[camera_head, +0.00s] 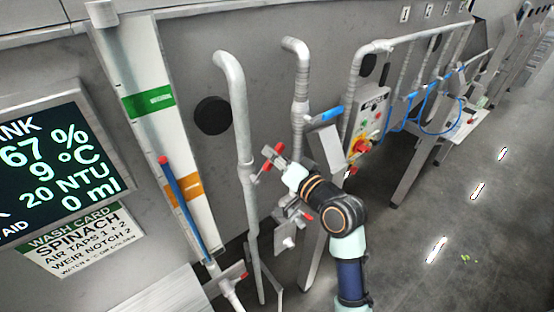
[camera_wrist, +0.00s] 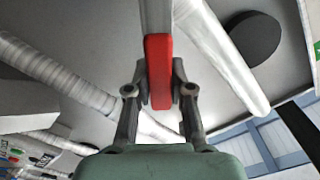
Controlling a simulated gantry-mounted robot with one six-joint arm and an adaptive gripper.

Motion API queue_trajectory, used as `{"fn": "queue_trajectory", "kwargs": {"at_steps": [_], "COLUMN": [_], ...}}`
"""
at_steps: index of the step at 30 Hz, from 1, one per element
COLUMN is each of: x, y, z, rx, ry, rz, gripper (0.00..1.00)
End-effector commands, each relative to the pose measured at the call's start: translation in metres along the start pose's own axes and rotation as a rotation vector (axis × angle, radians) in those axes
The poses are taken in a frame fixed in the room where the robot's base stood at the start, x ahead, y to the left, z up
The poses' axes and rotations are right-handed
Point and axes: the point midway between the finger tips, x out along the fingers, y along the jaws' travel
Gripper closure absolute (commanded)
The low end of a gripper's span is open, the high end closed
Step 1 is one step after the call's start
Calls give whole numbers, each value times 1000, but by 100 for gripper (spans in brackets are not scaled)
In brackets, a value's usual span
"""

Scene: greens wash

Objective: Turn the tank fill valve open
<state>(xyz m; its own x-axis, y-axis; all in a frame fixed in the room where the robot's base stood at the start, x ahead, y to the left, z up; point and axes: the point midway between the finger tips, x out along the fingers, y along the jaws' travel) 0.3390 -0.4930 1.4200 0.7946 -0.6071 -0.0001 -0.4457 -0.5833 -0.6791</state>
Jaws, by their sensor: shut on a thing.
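A red-coated valve lever (camera_wrist: 158,60) stands upright between my fingers in the wrist view, on a grey metal arm. My gripper (camera_wrist: 160,88) is shut on it, one finger on each side. In the head view, my gripper (camera_head: 279,164) is beside the grey vertical pipes, among red valve parts. The fingers are small there and partly hide the valve body. No readable label shows which valve this is.
A display (camera_head: 55,160) reads 67 %, above a wash card (camera_head: 85,240). A sloped gauge board (camera_head: 160,120) stands left of the pipes. A control box (camera_head: 370,115) with a red knob is close right of my arm. The floor (camera_head: 480,200) at right is mostly clear.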

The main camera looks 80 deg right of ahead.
Motion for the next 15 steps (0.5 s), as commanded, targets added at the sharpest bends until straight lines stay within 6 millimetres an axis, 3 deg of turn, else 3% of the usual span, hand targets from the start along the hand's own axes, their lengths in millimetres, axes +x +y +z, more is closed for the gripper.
{"fn": "queue_trajectory", "kwargs": {"at_steps": [15], "x": [0], "y": [-38], "z": [10], "rx": [-473], "ry": [0], "rz": [-2], "gripper": [100]}}
